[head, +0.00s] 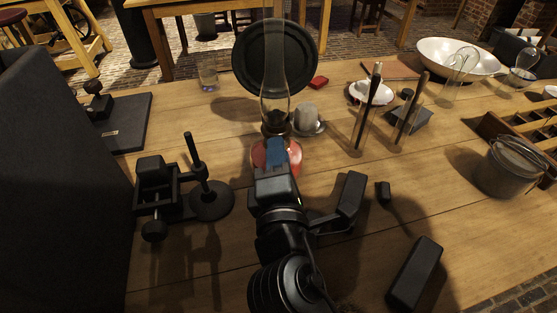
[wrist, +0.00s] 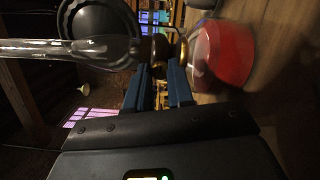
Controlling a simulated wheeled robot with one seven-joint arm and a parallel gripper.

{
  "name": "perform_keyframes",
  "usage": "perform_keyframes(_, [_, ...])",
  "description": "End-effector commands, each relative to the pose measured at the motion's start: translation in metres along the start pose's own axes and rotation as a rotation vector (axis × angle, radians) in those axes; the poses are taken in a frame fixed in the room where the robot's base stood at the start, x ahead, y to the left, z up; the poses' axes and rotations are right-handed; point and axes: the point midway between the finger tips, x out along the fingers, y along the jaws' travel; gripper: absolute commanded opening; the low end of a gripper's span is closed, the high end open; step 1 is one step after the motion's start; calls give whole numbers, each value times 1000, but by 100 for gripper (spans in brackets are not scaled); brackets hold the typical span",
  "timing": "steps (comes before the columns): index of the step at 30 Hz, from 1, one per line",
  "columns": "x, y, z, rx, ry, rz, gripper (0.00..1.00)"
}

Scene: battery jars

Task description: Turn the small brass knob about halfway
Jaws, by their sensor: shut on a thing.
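An oil lamp with a red base (head: 292,157) and a tall glass chimney (head: 278,70) stands upright on the wooden table. Its dark burner (head: 277,122) sits between base and chimney. My gripper (head: 277,147) reaches to the lamp's near side, and its blue fingertips hide part of the base. In the wrist view the lamp lies sideways, with the red base (wrist: 228,52) at right. My blue fingers (wrist: 160,70) are shut on the small brass knob (wrist: 164,45) beside the burner. Most of the knob is dark or hidden, so its turn angle cannot be told.
A round black disc (head: 245,62) stands behind the chimney. A grey cup (head: 306,118) on a saucer sits close behind the lamp. A black clamp-like stand (head: 165,190) is at left. Upright rods (head: 366,110) and a metal pot (head: 507,170) are at right.

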Motion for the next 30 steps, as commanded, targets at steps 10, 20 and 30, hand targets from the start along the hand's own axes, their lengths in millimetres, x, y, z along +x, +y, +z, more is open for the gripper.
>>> perform_keyframes(10, [0,-2,0,149,-1,-1,0])
perform_keyframes(20, [0,-1,0,180,-1,-2,0])
perform_keyframes(30, [0,-1,0,179,-1,-2,31])
